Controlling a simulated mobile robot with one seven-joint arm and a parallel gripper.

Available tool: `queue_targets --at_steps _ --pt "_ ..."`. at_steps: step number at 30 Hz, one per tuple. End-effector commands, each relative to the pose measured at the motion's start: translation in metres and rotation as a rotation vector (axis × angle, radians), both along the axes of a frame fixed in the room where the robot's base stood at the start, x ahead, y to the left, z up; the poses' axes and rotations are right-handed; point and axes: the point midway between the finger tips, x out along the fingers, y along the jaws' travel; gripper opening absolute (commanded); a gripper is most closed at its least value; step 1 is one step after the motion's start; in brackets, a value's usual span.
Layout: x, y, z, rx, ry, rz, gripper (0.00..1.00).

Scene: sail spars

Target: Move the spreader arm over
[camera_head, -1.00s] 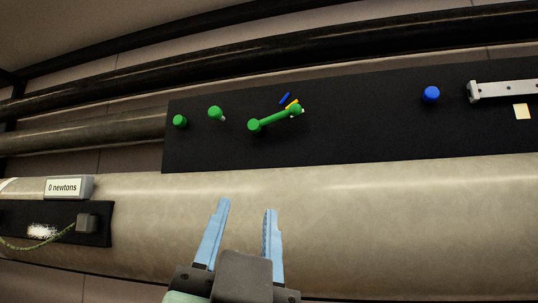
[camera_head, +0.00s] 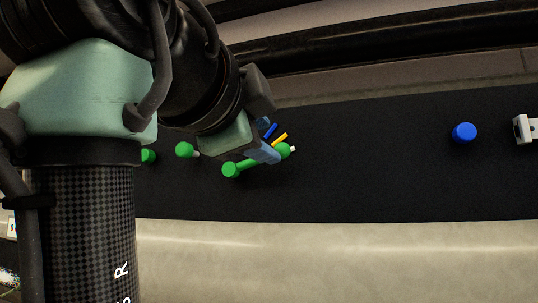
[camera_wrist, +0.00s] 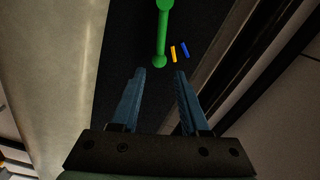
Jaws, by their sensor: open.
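The spreader arm (camera_head: 250,163) is a green bar with a round knob at each end, on a black board. Its right end lies near a yellow mark (camera_head: 281,138) and a blue mark (camera_head: 270,131). My gripper (camera_head: 274,141) is open at that right end, its fingers partly covering it. In the wrist view the green bar (camera_wrist: 162,34) points away from me, and its near knob lies just beyond and between the open fingertips (camera_wrist: 160,73). The yellow mark (camera_wrist: 173,54) and blue mark (camera_wrist: 185,49) show beside that knob. Nothing is held.
Two green knobs (camera_head: 184,149) (camera_head: 148,157) stand on the black board (camera_head: 370,160) to the left. A blue knob (camera_head: 464,132) and a pale bracket (camera_head: 526,130) are at the right. A pale beam (camera_head: 330,260) runs below, dark pipes above.

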Motion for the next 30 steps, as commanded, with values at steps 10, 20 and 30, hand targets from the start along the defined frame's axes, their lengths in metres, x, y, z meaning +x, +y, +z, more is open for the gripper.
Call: queue_targets --at_steps 10,20,30 --pt "0.044 -0.015 -0.001 0.001 0.002 -0.001 0.45" --pt "0.058 -0.019 0.000 -0.001 -0.001 0.000 0.34" --pt "0.057 -0.019 0.000 -0.001 -0.001 0.000 0.59"
